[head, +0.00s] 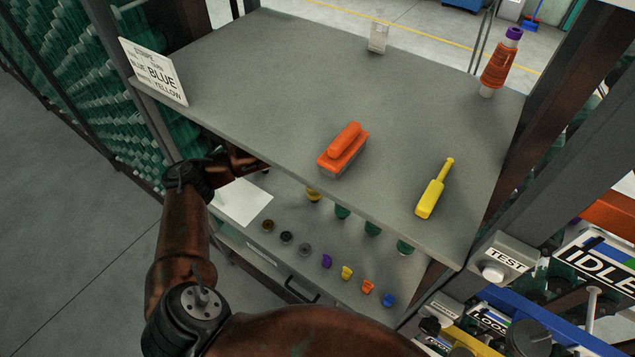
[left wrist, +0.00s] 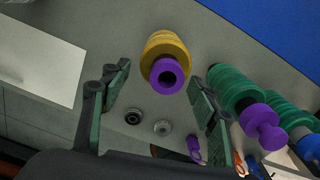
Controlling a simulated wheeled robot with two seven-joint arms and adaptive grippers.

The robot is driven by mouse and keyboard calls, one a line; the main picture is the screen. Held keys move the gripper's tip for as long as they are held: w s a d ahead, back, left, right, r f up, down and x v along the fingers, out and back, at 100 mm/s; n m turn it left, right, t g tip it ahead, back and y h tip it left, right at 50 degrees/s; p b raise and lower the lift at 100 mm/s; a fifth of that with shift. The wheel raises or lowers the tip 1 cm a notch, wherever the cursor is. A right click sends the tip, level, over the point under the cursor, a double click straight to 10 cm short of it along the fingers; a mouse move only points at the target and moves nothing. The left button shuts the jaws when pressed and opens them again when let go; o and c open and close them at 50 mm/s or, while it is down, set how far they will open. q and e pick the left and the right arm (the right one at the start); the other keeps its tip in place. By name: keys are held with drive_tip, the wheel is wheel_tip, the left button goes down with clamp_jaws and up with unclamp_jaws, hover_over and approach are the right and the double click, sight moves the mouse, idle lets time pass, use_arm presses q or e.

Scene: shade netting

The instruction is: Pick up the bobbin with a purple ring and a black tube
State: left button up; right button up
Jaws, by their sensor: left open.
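In the left wrist view, a bobbin wound with yellow thread (left wrist: 165,50) has a purple ring facing me around a dark central hole. I cannot tell its tube's colour. In the head view its yellow side (head: 313,195) shows partly below the upper shelf's front edge. My left gripper (left wrist: 160,77) is open and empty, pointing at this bobbin, which shows between and beyond the fingertips. A green-wound bobbin with a purple ring (left wrist: 262,125) lies to its right. In the head view my left wrist reaches under the upper shelf, fingertips hidden. My right gripper is out of view.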

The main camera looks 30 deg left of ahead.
use_arm(q)
drive_tip(key=f, duration=0.7)
drive_tip(key=shift+w+f, duration=0.15)
drive_tip(key=shift+w, duration=0.05)
drive_tip(key=shift+c, duration=0.6)
drive_tip(key=c, duration=1.3)
drive_tip(key=shift+o, duration=0.2)
